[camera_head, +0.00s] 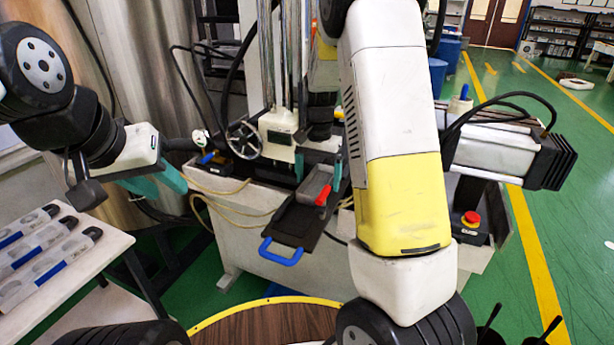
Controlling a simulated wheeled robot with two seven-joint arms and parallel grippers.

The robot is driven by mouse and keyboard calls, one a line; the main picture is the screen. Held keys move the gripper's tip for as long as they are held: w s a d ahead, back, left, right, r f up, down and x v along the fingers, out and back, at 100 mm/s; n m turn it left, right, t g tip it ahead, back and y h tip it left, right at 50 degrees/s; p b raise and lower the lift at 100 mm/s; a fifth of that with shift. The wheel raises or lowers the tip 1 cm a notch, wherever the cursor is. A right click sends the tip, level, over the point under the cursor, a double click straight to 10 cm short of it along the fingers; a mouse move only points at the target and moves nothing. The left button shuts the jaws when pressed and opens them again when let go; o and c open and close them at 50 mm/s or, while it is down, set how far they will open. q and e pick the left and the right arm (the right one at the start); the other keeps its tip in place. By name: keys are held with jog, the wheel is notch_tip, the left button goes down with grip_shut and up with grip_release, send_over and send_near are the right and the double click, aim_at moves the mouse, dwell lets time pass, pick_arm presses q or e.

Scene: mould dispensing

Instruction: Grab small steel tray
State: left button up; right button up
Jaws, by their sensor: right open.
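A small grey steel tray (314,182) with a red handle (323,195) lies on a black sliding plate (293,222) with a blue handle, at the front of the machine. My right gripper (319,170) reaches down from above with its teal fingers apart, one on each side near the back of the tray. I cannot tell whether the fingers touch it. My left gripper (172,181) is at the left, away from the tray, with teal fingers pointing right. Its finger gap is not clear from this angle.
The machine has a handwheel (244,139) and metal columns behind the tray. A white table (75,285) at the left holds several long grey pieces with blue and black parts. A red stop button (471,218) is at the right. Green floor is open at the far right.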

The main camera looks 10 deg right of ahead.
jog(key=shift+f, duration=0.35)
jog(key=c, duration=1.7)
jog(key=shift+o, duration=0.2)
jog(key=shift+r, duration=0.1)
